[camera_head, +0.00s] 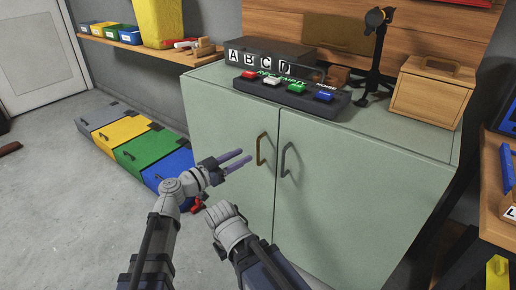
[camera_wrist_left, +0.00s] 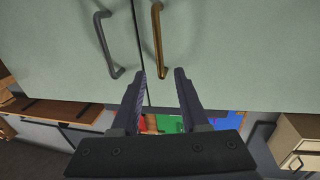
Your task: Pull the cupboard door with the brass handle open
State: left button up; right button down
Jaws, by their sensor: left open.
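The pale green cupboard (camera_head: 345,190) has two doors, both shut. The left door (camera_head: 232,150) carries the brass handle (camera_head: 261,149), an upright bar near the middle seam. The right door carries a dark grey handle (camera_head: 284,160) close beside it. My left gripper (camera_head: 246,157) is open and empty, its fingers pointing at the brass handle from the left. In the left wrist view the brass handle (camera_wrist_left: 157,38) runs down to the gap between the open fingertips (camera_wrist_left: 160,73); touching cannot be made out. The grey handle (camera_wrist_left: 104,45) is outside the fingers. My right arm's wrist shows, but no right fingers.
On the cupboard top stand a row of coloured buttons (camera_head: 290,92), a black stand (camera_head: 374,60) and a wooden box (camera_head: 433,92). Coloured drawer boxes (camera_head: 148,150) sit on the floor left of the cupboard. A workbench (camera_head: 495,200) is at the right.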

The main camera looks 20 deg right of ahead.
aim_at(258, 148)
pick_arm(q)
jog(key=x, duration=0.7)
jog(key=shift+w+d, duration=0.1)
jog(key=shift+d, duration=0.25)
grip_shut()
dwell(1.1)
